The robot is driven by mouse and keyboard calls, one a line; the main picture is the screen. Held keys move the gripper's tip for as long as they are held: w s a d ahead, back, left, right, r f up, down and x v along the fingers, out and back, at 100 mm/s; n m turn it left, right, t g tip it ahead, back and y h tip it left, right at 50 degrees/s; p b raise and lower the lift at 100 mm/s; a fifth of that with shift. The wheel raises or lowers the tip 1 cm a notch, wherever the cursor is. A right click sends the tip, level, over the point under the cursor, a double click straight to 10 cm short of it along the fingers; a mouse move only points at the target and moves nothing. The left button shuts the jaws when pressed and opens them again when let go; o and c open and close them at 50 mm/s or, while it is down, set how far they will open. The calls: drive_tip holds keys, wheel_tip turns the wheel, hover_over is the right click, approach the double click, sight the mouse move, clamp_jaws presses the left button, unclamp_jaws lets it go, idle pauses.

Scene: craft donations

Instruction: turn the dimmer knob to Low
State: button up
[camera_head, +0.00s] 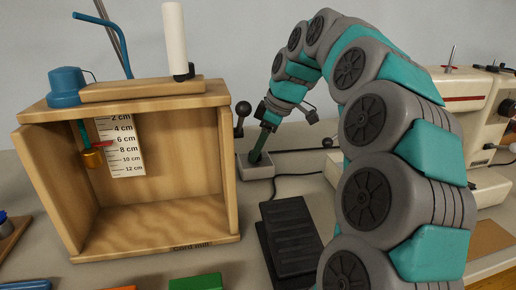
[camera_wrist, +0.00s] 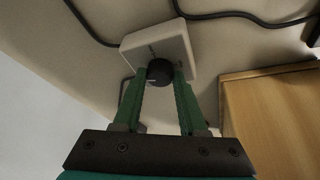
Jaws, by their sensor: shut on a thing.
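The dimmer knob (camera_wrist: 160,71) is a round black knob on a pale square dimmer box (camera_wrist: 172,40). In the wrist view my gripper (camera_wrist: 160,76) has its two green fingers on either side of the knob, shut on it. A light pointer line shows on the knob's face; the marks on the box are too small to read. In the head view the dimmer box (camera_head: 257,172) sits on the counter, with my gripper (camera_head: 254,158) reaching down to it. The knob is hidden there by the fingers.
A wooden cord mill frame (camera_head: 155,240) stands left of the dimmer. A black foot pedal (camera_head: 289,238) lies in front of it, and a sewing machine (camera_head: 468,95) stands at the right. Dark cables (camera_wrist: 245,15) run from around the box over the counter.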

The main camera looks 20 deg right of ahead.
clamp_jaws()
drive_tip(key=shift+m, duration=0.3)
drive_tip(key=shift+s+f+m+t+h+b, duration=0.1)
drive_tip(key=shift+m+t+h+b, duration=0.25)
drive_tip(key=shift+m+b, duration=0.5)
drive_tip(key=m+h, duration=0.1)
drive_tip(key=m, duration=0.1)
drive_tip(key=m+b, duration=0.1)
drive_tip(key=m, duration=0.1)
drive_tip(key=shift+a+m+t+h, duration=0.2)
drive_tip(key=shift+m+t+h, duration=0.05)
drive_tip(key=shift+m+h, duration=0.1)
drive_tip(key=m+h, duration=0.1)
drive_tip(key=m, duration=0.3)
drive_tip(key=m+h+b, duration=0.1)
drive_tip(key=m, duration=0.1)
drive_tip(key=shift+a+h, duration=0.25)
drive_tip(key=shift+h, duration=0.05)
drive_tip(key=shift+m, duration=0.3)
drive_tip(key=o, duration=0.8)
unclamp_jaws()
